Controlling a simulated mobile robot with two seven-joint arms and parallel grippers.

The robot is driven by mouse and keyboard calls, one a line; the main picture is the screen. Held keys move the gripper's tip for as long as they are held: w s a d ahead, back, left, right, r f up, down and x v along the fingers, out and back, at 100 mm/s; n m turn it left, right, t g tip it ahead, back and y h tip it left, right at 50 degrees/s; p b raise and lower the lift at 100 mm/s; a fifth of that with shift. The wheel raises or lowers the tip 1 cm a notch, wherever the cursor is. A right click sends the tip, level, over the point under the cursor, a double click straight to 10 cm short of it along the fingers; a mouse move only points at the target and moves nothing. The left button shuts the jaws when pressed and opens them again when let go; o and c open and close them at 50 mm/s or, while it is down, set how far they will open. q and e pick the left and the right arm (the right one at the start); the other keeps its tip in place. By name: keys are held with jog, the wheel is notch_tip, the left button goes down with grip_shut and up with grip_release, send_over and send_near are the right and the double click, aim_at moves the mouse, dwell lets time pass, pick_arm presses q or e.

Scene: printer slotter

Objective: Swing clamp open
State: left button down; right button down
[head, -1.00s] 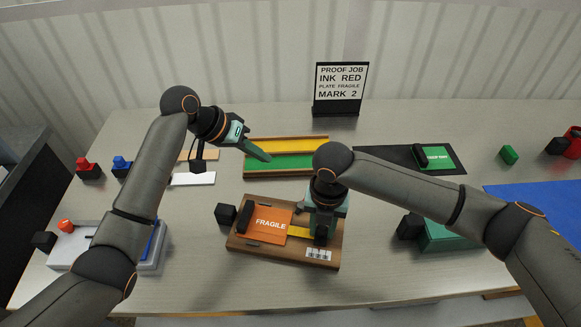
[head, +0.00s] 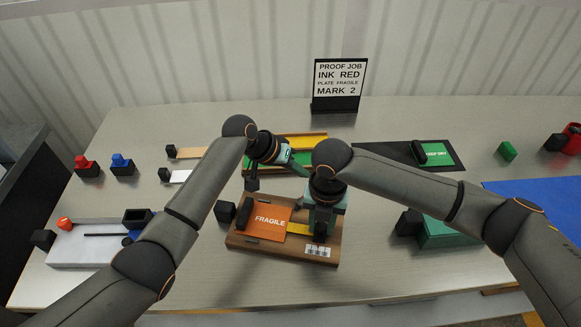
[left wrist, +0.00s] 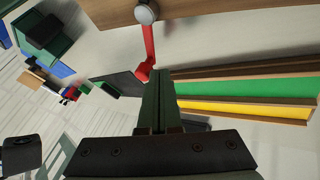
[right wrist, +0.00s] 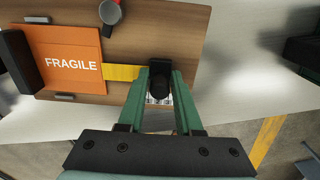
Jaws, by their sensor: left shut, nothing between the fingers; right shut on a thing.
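The wooden base (head: 270,257) carries the orange FRAGILE plate (head: 268,220) and a yellow strip (head: 299,228). The clamp shows in the left wrist view as a red lever (left wrist: 148,45) on a grey round pivot (left wrist: 146,12) at the base's edge. The pivot also shows in the right wrist view (right wrist: 110,12); the clamp is hidden in the head view. My left gripper (left wrist: 160,75) is shut and empty, its tips close beside the lever's end; contact cannot be told. My right gripper (right wrist: 158,85) is shut on a black knob (right wrist: 160,68) at the yellow strip's end.
The green and yellow tray (head: 300,139) lies behind the base. A dark mat (head: 375,152) with a green KEEP DRY plate (head: 437,153) is at back right. A teal block (head: 447,235) stands right of the base. The sign (head: 339,85) stands at the back.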

pick_arm(q)
jog(key=shift+d, duration=0.6)
dwell(0.7)
jog(key=shift+s+d, duration=0.2)
jog(key=shift+d, duration=0.3)
jog(key=shift+s+d, duration=0.45)
jog(key=shift+d, duration=0.35)
jog(key=shift+s+d+m+g, duration=0.5)
jog(key=shift+s+m+g, duration=0.1)
jog(key=shift+m, duration=0.3)
jog(key=shift+s+d+m+g, duration=0.2)
jog(key=shift+s+m+g, duration=0.25)
jog(key=shift+m, duration=0.35)
jog(key=shift+s+d+m+g, duration=0.1)
jog(key=shift+m+g, duration=0.25)
jog(key=shift+m, duration=0.15)
jog(key=shift+a, duration=0.2)
jog(key=shift+a, duration=0.65)
